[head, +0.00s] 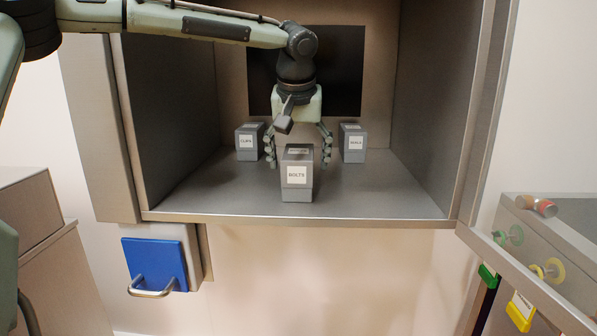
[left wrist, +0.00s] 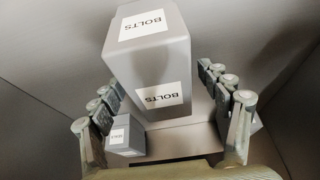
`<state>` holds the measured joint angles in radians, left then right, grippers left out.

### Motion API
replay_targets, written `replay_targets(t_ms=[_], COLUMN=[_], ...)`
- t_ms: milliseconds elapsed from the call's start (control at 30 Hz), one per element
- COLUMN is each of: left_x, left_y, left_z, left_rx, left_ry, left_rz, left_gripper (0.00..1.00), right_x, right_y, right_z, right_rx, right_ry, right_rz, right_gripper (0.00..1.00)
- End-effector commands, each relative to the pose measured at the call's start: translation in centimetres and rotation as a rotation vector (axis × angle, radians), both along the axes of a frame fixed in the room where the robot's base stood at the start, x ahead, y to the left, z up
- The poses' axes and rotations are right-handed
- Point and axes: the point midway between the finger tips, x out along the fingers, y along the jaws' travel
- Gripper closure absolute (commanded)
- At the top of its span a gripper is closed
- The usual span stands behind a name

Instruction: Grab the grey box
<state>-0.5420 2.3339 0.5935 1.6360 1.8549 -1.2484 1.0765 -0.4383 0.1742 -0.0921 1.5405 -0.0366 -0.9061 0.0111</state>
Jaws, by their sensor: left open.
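Three grey boxes stand on the floor of the open metal cabinet in the head view. The box labelled BOLTS (head: 297,186) is in front at the centre. The box labelled CLIPS (head: 246,143) is behind it to the left, and a third labelled box (head: 353,143) is behind to the right. My left gripper (head: 298,158) points down, open, with fingers on either side of the BOLTS box's back part. In the left wrist view, the BOLTS box (left wrist: 150,58) lies between the spread fingers (left wrist: 160,85), with visible gaps. My right gripper is not visible.
The cabinet's side walls (head: 172,95) and front edge (head: 300,219) bound the space. A dark panel (head: 345,70) is on the back wall. A blue panel with a handle (head: 155,264) sits below left, and a metal ledge with coloured knobs (head: 540,265) at right. Floor beside the boxes is clear.

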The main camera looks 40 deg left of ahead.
Motion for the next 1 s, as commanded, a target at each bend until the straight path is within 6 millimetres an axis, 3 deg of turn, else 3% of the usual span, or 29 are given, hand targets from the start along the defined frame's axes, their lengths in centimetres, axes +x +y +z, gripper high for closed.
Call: replay_targets(t_ms=[133, 600, 1000], left_x=[0.00, -0.01, 0.04], left_y=[0.00, 0.00, -0.01], left_z=[-0.01, 0.00, 0.80], left_rx=[0.000, 0.000, 0.000], left_ry=[0.000, 0.000, -0.002], left_rz=[0.000, 0.000, 0.000], left_gripper=[0.26, 0.84, 0.86], right_x=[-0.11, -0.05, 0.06], right_y=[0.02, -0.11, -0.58], right_z=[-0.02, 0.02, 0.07], right_rx=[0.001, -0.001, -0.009], right_ry=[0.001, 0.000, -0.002], right_rz=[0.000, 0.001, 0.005], right_gripper=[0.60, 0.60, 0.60])
